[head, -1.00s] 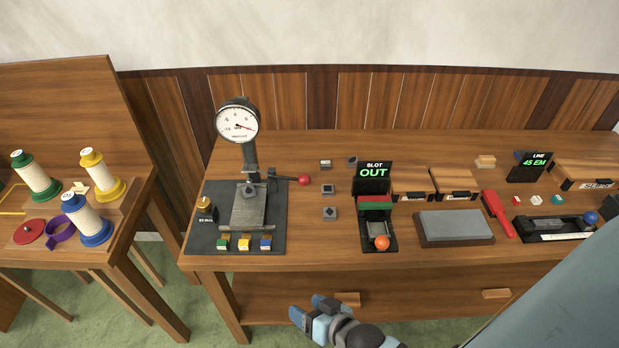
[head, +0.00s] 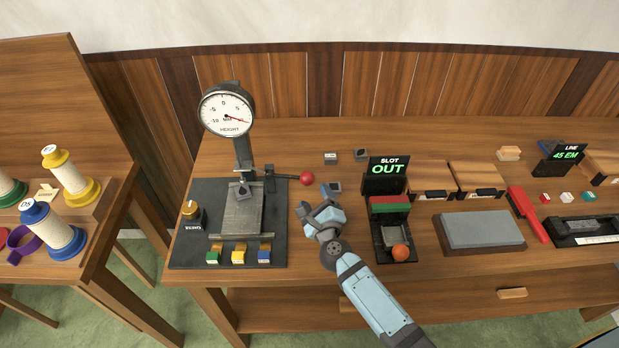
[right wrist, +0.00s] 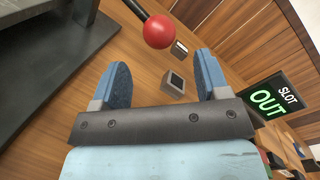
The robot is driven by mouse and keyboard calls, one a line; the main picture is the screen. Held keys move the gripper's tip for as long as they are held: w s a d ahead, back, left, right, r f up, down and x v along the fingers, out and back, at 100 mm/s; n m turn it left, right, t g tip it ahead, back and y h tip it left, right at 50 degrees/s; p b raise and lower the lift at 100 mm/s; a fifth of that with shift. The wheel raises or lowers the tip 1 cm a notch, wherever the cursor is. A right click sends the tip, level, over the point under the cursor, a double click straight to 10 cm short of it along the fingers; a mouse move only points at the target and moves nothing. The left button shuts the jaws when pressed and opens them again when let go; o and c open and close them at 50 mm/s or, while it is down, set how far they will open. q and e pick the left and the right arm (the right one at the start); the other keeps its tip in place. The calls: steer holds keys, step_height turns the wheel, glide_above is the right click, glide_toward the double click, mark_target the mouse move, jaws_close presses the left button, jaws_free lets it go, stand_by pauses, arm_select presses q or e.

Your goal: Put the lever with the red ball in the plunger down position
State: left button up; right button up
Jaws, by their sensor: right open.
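The lever with the red ball (head: 306,179) sticks out to the right from the height gauge stand (head: 242,160), roughly level, its ball at the end. The gauge has a round white dial (head: 227,108) on top and stands on a dark base mat (head: 183,240). My right gripper (head: 315,198) is open and empty, just below and in front of the ball in the head view. In the right wrist view the red ball (right wrist: 159,31) lies beyond the two blue fingertips (right wrist: 163,80), not between them. My left gripper is not in view.
Small dark blocks (head: 361,154) lie behind the gripper. Coloured blocks (head: 238,255) sit along the mat's front. A grey stone (head: 481,229) lies farther right.

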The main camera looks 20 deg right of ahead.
mark_target(310, 184)
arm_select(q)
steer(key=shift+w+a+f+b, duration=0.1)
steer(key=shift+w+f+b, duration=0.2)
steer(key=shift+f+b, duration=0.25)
arm_select(e)
steer(key=w, duration=0.8)
steer(key=shift+d, duration=0.2)
steer(key=shift+c, duration=0.5)
